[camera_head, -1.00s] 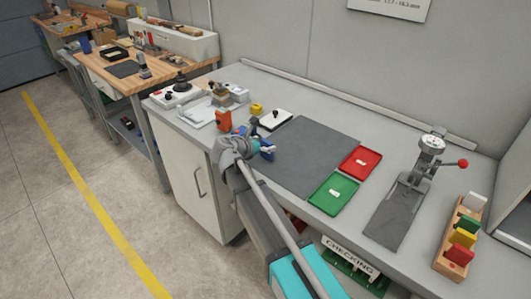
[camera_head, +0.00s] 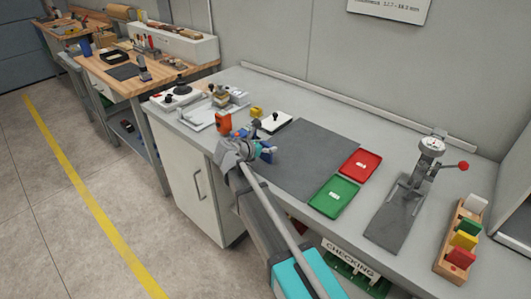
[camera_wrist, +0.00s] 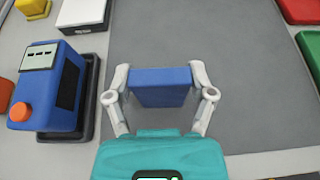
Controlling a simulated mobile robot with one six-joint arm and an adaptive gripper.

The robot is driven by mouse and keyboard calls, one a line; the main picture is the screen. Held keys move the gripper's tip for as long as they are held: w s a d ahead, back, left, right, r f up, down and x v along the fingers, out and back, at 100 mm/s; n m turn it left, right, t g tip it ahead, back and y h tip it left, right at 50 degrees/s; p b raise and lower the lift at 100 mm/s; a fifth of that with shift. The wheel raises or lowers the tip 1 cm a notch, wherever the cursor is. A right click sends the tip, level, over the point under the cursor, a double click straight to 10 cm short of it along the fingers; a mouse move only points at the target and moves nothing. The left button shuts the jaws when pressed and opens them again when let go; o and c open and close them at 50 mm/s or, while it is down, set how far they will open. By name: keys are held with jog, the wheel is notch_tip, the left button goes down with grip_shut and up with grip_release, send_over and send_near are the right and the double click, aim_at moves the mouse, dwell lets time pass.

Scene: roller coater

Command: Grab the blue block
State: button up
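The blue block (camera_wrist: 160,88) sits between the two fingers of my gripper (camera_wrist: 160,78) in the wrist view. The fingertips lie against its left and right sides, with no clear gap showing. In the head view the block (camera_head: 266,155) is a small blue patch beside my gripper (camera_head: 258,151), partly covered by it. The block is over the left front part of the dark grey mat (camera_head: 310,150). I cannot tell whether its underside touches the mat.
Left of the gripper stands a blue device with an orange knob (camera_wrist: 45,85) on a dark base. A white box with a black front (camera_wrist: 82,14) is beyond it. Red (camera_head: 360,163) and green (camera_head: 333,196) trays lie to the right. The mat ahead is clear.

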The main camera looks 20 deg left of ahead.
jog(key=shift+c, duration=1.3)
jog(key=shift+r, duration=0.1)
notch_tip(320, 180, up, 3)
jog(key=p, duration=0.3)
jog(key=s+d+r+p, duration=0.1)
jog(key=s+r+p, duration=0.8)
jog(key=s, duration=0.5)
jog(key=shift+d+r+p, duration=0.35)
jog(key=shift+r+p, duration=0.05)
jog(key=shift+p, duration=0.1)
